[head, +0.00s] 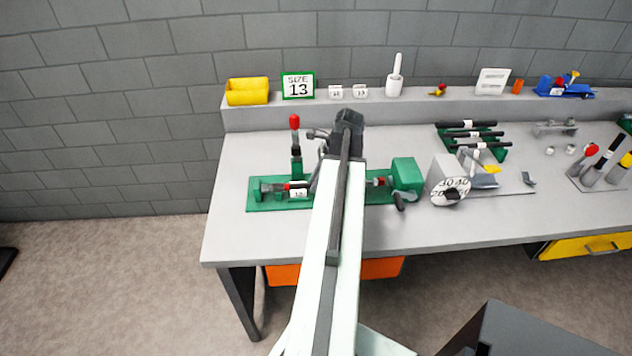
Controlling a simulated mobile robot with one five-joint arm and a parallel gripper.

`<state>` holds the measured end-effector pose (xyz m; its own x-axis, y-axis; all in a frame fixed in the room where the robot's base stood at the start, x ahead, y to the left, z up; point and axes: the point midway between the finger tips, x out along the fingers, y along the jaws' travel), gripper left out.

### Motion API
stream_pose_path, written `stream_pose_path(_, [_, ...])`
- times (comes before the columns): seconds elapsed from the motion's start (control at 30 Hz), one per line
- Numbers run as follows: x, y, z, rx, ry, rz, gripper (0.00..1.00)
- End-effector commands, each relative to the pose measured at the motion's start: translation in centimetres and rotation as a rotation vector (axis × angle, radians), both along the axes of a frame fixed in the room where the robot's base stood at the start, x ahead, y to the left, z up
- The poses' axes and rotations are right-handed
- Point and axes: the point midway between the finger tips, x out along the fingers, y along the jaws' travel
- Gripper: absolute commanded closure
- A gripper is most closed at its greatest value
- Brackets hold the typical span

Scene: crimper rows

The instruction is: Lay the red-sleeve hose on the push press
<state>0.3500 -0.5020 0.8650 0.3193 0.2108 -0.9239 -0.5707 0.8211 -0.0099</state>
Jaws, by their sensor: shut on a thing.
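A green press (258,207) stands at the left of the bench, with a red-knobbed lever (294,122) and a green block (407,174) at its right end. I cannot tell for sure that it is the push press. My arm crosses over its middle. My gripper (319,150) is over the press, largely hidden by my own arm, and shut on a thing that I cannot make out. Small red parts show on the press left and right of my arm. I cannot tell whether either is the red sleeve of the hose.
Black hoses (472,134) lie on a green rack behind a grey machine with a dial (450,190). Levers (604,165) stand at the far right. The bench's front strip is clear.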

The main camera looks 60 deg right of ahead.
Motion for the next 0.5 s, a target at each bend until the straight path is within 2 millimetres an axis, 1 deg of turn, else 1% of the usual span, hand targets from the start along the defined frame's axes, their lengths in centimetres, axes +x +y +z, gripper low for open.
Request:
stream_pose_path(0.2, [-0.23, 0.0, -0.21, 0.0, 0.006, -0.002, 1.0])
stream_pose_path(0.23, [-0.23, -0.01, -0.21, 0.0, 0.006, -0.002, 0.65])
stream_pose_path(0.3, [-0.23, 0.0, -0.21, 0.0, 0.006, -0.002, 0.48])
stream_pose_path(0.5, [-0.18, 0.01, -0.17, 0.001, 0.005, -0.001, 0.48])
